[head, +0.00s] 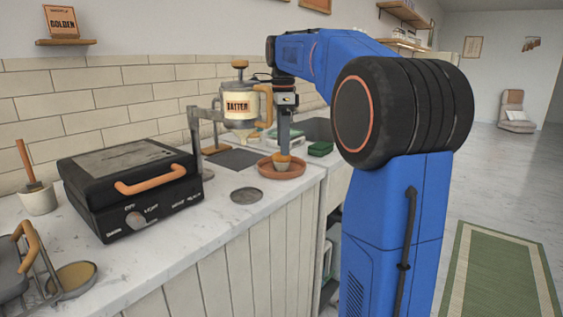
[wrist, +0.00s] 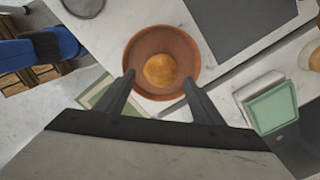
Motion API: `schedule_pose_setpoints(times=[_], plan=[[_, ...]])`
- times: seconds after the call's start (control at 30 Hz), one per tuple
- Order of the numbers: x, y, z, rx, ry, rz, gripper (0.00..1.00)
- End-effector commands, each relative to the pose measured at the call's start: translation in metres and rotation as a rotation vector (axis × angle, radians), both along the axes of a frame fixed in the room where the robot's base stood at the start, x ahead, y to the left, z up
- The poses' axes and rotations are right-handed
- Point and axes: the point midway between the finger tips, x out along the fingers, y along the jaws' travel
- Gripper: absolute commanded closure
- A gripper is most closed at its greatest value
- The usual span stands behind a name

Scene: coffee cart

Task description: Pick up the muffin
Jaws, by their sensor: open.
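The muffin (wrist: 161,70) has a golden-brown top and sits on a round terracotta plate (wrist: 187,55) in the wrist view. In the head view the muffin (head: 282,161) stands on the same plate (head: 294,170) near the counter's right end. My gripper (wrist: 158,82) is open in the wrist view, with one finger on each side of the plate's near part. The muffin shows just past the fingertips, between them. In the head view my gripper (head: 284,148) points down over the muffin; whether the fingers touch it cannot be told.
The batter dispenser (head: 240,105) with an orange handle stands just left of my gripper. A black waffle iron (head: 130,185) is farther left on the counter (head: 190,240). A small grey dish (head: 246,195) lies near the plate. A green box (wrist: 271,108) is right of it in the wrist view.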

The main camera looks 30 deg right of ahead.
Motion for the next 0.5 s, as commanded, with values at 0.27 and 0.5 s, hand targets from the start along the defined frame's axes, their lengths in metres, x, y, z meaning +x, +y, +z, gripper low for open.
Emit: schedule_pose_setpoints(times=[0.27, 0.5], plan=[[0.003, 0.003, -0.031, 0.001, 0.002, 0.001, 0.38], [0.003, 0.003, -0.051, 0.000, 0.000, 0.000, 0.38]])
